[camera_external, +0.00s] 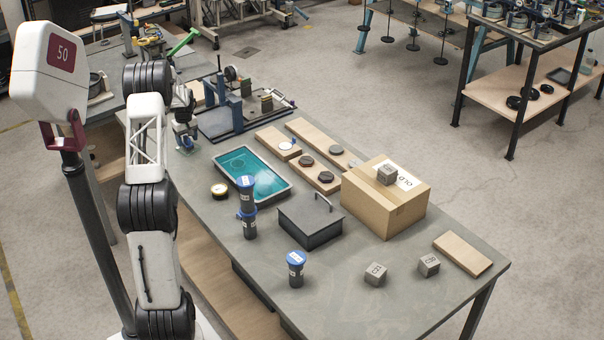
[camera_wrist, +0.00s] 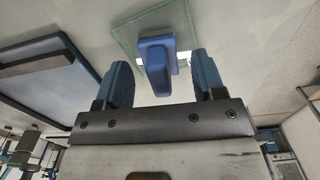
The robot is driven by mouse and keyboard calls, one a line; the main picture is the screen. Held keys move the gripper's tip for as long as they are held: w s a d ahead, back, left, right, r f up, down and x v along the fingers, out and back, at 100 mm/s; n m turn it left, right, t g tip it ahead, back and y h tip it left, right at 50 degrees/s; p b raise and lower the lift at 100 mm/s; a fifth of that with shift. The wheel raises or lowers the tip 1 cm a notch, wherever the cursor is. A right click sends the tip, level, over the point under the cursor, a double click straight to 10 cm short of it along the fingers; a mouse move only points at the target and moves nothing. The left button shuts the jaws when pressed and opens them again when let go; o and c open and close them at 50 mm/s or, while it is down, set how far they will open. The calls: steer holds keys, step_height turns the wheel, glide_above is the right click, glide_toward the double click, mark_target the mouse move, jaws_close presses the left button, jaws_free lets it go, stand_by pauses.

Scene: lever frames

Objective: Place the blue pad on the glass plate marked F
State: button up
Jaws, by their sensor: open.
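The blue pad (camera_wrist: 156,62) is a small block with a raised grip, seen in the wrist view between and beyond my fingertips. It overlaps a clear, green-edged glass plate (camera_wrist: 122,35) and appears to rest on it. White label parts show on either side of the pad, but no letter is readable, so I cannot tell whether this plate is F. My gripper (camera_wrist: 162,82) is open, its blue fingers on either side of the pad with gaps. In the external view my gripper (camera_external: 185,137) is low over the bench's far left part; pad and plate are not clear there.
A lever frame (camera_external: 238,108) stands close to the right of my gripper. A teal tray (camera_external: 289,190), blue-capped canisters (camera_external: 296,270), a dark lidded box (camera_external: 310,222), a cardboard box (camera_external: 385,210) and grey cubes (camera_external: 375,274) occupy the bench.

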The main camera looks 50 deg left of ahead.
mark_target(187, 137)
step_height(187, 137, up, 11)
stand_by(0.5)
stand_by(0.9)
